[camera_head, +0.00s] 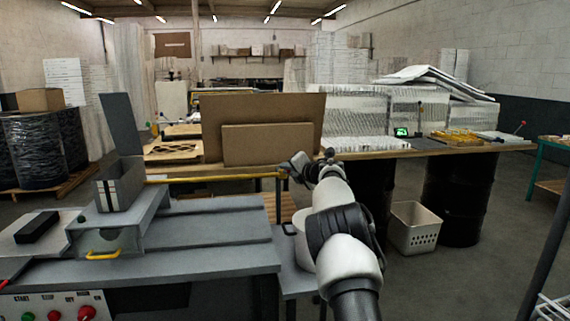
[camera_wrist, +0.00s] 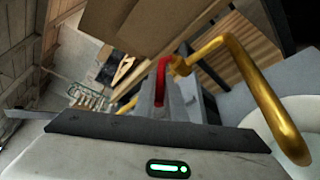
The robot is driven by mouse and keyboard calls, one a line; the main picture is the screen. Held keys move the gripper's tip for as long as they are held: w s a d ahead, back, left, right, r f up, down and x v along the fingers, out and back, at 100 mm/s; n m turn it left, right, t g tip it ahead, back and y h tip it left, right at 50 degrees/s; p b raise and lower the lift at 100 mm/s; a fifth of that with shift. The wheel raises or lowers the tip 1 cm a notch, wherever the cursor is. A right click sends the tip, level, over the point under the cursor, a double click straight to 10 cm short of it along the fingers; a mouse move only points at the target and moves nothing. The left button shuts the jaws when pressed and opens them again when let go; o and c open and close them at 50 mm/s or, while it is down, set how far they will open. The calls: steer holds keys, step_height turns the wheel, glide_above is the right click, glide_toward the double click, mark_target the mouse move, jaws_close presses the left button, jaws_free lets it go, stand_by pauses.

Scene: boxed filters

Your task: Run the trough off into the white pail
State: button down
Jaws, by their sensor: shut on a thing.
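My gripper (camera_head: 305,165) is at the far end of my arm, beside the right end of a thin yellow pipe (camera_head: 215,178). In the wrist view its grey fingers (camera_wrist: 162,100) are shut on a red lever (camera_wrist: 161,70). A brass-coloured bent spout (camera_wrist: 262,92) curves right and down from next to the lever. Its lower end shows over a white round pail (camera_wrist: 302,112), cut off at the right edge. In the head view the pail (camera_head: 301,243) is partly hidden behind my arm. I cannot clearly make out the trough or any liquid.
A grey bench (camera_head: 215,240) with an open-lidded grey box (camera_head: 122,188) stands at left. Cardboard panels (camera_head: 268,145) stand behind the pipe. A white perforated basket (camera_head: 414,228) and black drums (camera_head: 458,200) are right of my arm. The floor at right is fairly clear.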

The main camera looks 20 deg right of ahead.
steer(key=shift+d, duration=0.1)
stand_by(0.3)
steer(key=c, duration=1.8)
jaws_free()
steer(key=shift+s, duration=0.1)
steer(key=b+v, duration=0.1)
steer(key=v, duration=1.6)
steer(key=shift+s+d, duration=0.15)
